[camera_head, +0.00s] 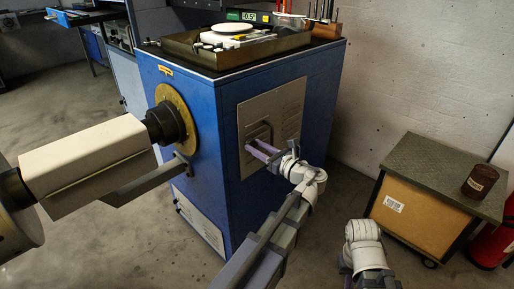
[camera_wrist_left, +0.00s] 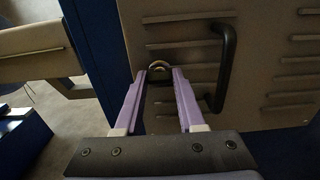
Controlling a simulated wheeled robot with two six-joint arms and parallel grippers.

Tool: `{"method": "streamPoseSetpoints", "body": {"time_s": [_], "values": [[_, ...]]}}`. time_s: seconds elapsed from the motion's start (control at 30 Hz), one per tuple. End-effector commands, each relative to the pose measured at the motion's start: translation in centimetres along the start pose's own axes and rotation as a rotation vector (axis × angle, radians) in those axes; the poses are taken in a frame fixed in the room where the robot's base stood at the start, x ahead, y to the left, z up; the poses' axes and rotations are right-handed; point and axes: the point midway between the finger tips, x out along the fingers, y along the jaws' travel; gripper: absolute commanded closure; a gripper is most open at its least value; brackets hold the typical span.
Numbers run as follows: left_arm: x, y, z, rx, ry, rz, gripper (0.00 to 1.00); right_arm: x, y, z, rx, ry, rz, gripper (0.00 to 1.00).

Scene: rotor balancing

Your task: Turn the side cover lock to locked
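The side cover (camera_head: 272,118) is a grey ribbed panel on the blue machine's right-hand face. It fills much of the left wrist view (camera_wrist_left: 275,90). The lock (camera_wrist_left: 156,68) is a small dark round part with a light metallic arc, left of the cover's black handle (camera_wrist_left: 224,68). My left gripper (camera_head: 252,147) reaches to the cover, its two purple fingers spaced apart. In the left wrist view its fingertips (camera_wrist_left: 158,74) are on either side of the lock; I cannot tell whether they press on it. The lock's marking is not readable. My right gripper is out of view.
The blue machine (camera_head: 195,80) carries a tray (camera_head: 205,57) on top. A brass-coloured disc (camera_head: 180,112) with a dark hub is on its left face. A low cabinet (camera_head: 425,205) with a brown can (camera_head: 480,182) and a red extinguisher (camera_head: 492,244) stand at right.

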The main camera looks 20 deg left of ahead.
Motion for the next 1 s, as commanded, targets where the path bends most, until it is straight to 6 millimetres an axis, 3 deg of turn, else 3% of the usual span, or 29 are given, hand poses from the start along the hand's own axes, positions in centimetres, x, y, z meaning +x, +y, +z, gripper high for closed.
{"method": "streamPoseSetpoints", "body": {"time_s": [0.03,0.33,0.73,1.0], "values": [[-0.01,0.0,0.0,0.0,0.0,0.0,0.69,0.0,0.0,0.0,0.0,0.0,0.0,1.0],[-0.02,0.0,0.0,0.0,0.0,0.0,1.0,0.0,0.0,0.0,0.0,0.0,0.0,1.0],[-0.02,-0.01,0.0,-0.03,0.0,0.0,1.0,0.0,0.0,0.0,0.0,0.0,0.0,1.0],[-0.02,0.0,-0.01,-0.194,0.0,0.0,1.0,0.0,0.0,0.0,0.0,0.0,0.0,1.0]]}}
